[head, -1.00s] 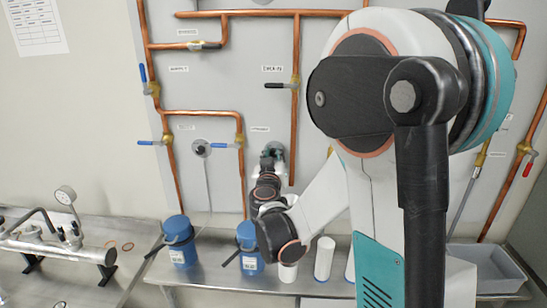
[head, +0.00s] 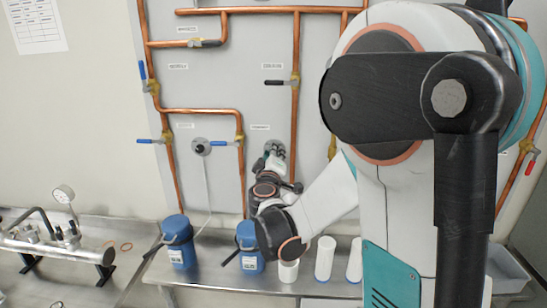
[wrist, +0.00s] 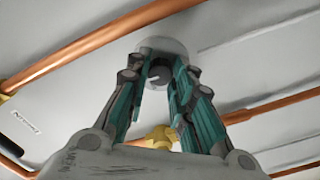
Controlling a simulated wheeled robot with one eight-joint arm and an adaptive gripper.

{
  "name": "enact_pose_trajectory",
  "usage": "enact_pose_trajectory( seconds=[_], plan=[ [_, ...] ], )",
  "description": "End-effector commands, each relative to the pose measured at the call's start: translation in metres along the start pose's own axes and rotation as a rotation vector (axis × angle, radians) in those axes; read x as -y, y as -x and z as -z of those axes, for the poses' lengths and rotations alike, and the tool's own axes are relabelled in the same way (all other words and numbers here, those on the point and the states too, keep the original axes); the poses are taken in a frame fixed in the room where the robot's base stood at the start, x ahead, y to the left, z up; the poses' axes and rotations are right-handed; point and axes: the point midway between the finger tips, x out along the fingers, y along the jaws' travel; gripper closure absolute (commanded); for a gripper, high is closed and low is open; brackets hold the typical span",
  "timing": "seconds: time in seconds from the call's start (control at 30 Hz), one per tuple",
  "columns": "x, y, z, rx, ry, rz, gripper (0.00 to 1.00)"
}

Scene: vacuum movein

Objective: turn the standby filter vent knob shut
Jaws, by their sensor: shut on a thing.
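The vent knob (wrist: 158,77) is a small dark grey round piece on a pale round plate (wrist: 168,47) fixed to the wall panel. My gripper (wrist: 163,65) is shut on the knob, with a teal-lined finger on either side of it. In the head view my gripper (head: 275,156) reaches the wall just below a small label (head: 261,127) too blurred to read. There the fingers and wrist hide the knob, so its turn angle cannot be told.
Copper pipes run close on both sides, with a black-handled valve (head: 281,82) above and a blue-handled valve (head: 228,144) to the left. A similar round fitting (head: 201,147) with a hose sits further left. Blue canisters (head: 178,243) and white cylinders (head: 325,258) stand on the bench below.

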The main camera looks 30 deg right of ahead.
Motion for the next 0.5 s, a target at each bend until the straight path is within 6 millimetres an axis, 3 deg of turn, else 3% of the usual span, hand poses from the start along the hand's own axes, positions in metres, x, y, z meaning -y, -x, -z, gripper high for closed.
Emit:
enact_pose_trajectory(
  seconds=[0.5],
  plan=[
    [0.0013, 0.0005, -0.0001, -0.001, 0.481, 0.001, 1.0]
  ],
)
